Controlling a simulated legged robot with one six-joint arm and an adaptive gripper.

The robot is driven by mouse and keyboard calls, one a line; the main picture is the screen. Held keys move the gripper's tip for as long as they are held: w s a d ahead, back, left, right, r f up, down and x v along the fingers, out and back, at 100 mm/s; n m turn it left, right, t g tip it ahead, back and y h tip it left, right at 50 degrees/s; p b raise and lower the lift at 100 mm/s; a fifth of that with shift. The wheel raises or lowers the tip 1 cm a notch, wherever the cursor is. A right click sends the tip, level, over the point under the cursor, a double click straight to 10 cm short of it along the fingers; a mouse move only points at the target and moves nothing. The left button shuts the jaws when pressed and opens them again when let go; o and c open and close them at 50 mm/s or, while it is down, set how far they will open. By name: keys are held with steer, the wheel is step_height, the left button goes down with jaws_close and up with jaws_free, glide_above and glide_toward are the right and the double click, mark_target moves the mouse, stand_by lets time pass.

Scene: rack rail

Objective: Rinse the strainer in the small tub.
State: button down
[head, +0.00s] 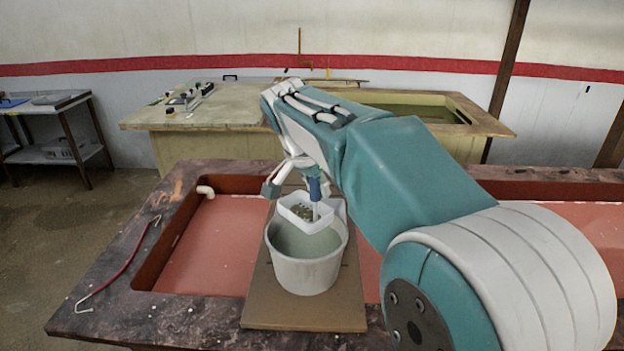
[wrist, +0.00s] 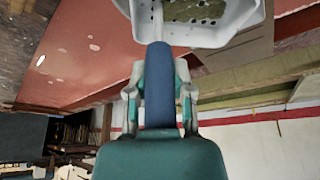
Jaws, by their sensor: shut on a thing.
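The strainer (head: 298,211) is a white square basket with holes and a blue handle. My gripper (head: 296,186) is shut on the blue handle (wrist: 158,85). The strainer hangs over the mouth of the small tub (head: 305,272), a round whitish tub with grey-green contents. Its basket is at about rim height, toward the back of the tub; I cannot tell whether it touches the rim. Some dark greenish bits lie in the basket, which also shows at the top of the wrist view (wrist: 222,32). The tub stands upright on a brown board.
The brown board (head: 307,315) lies across a sink basin with a reddish floor (head: 215,245). A red rod with hooked white ends (head: 120,268) lies on the left rim. A pale pipe end (head: 206,191) sticks into the basin. A yellowish bench (head: 200,118) stands behind.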

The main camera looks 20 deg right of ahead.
mark_target(319, 216)
steer(key=shift+d+f, duration=0.35)
steer(key=shift+f, duration=0.85)
steer(key=shift+a+f, duration=0.25)
steer(key=shift+f, duration=0.3)
steer(key=shift+a+f, duration=0.2)
steer(key=shift+f, duration=0.35)
steer(key=shift+d+f, duration=0.15)
steer(key=shift+f, duration=0.55)
steer(key=shift+d+f, duration=0.15)
steer(key=shift+f, duration=0.5)
steer(key=shift+a+f, duration=0.15)
steer(key=shift+f, duration=1.7)
steer(key=shift+r, duration=0.15)
steer(key=shift+r, duration=0.45)
